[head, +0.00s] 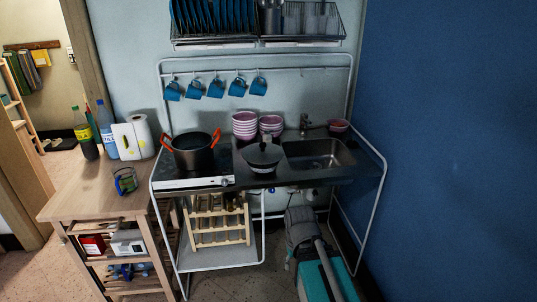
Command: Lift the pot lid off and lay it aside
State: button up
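A dark pot (194,158) with two orange handles stands on the stove at the left of the kitchen unit. Its top looks open and its inside is dark. A dark grey round lid (262,157) with a knob on top lies to the right of the pot, on the counter between the stove and the sink. It is apart from the pot. I cannot tell whether anything lies beneath it. My gripper is not in view.
Stacked pink bowls (245,127) stand behind the lid. The sink (315,155) is at its right. Blue mugs (215,88) hang above. A wooden cart (85,195) with bottles and a paper roll (142,136) stands left. A vacuum cleaner (322,270) stands in front.

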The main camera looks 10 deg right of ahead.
aim_at(260, 153)
jog(key=u, duration=0.1)
jog(key=i, duration=0.95)
jog(key=z, duration=0.05)
